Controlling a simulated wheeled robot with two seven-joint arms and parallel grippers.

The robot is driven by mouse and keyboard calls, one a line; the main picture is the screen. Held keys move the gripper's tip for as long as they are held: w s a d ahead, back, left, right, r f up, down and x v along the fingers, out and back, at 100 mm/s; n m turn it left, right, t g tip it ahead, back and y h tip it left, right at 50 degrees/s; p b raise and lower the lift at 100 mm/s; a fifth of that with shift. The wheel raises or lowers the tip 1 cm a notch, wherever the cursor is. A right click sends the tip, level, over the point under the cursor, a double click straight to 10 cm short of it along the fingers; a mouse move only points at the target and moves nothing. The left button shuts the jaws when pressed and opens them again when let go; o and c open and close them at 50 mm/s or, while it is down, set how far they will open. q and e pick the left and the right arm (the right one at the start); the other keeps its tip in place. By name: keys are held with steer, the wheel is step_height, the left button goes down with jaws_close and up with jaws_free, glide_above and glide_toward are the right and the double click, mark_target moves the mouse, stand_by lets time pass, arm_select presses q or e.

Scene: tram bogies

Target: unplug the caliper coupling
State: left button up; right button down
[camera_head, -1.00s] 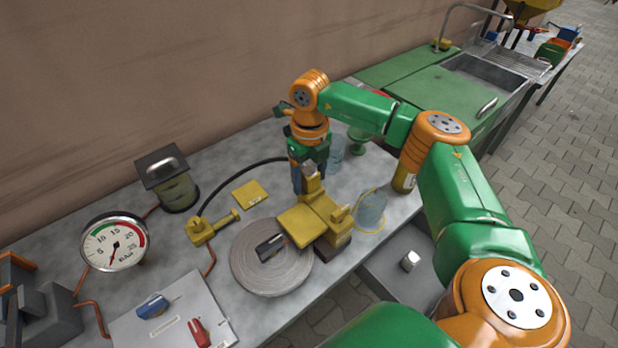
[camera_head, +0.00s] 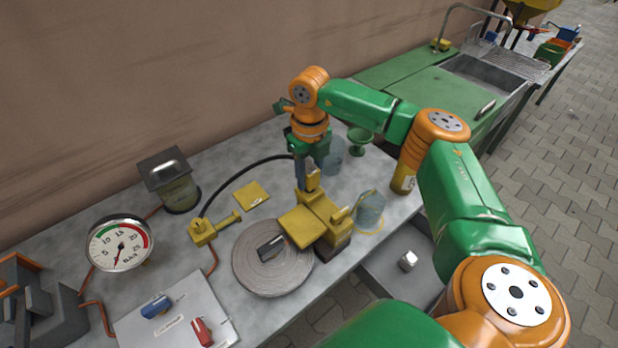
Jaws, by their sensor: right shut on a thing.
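The yellow caliper (camera_head: 325,208) straddles the grey brake disc (camera_head: 262,274) on the bench. A yellow post on the caliper's top stands just at my fingers. My right gripper (camera_head: 308,180) points down above the caliper and is shut. A black hose (camera_head: 240,176) arches from the yellow valve (camera_head: 202,232) to the gripper's fingers. The coupling at the hose's end is hidden by the fingers, which appear shut on it. I cannot tell whether it still touches the caliper's post. My left gripper is not in view.
A glass jar (camera_head: 370,208), a green goblet (camera_head: 360,141) and a yellow bottle (camera_head: 403,180) stand close to the right. A pressure gauge (camera_head: 119,245), a lidded container (camera_head: 177,192) and a switch panel (camera_head: 177,318) occupy the left. A wall runs behind the bench.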

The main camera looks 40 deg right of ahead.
mark_target(310, 168)
steer(key=shift+r+p, duration=1.75)
steer(key=shift+r, duration=0.4)
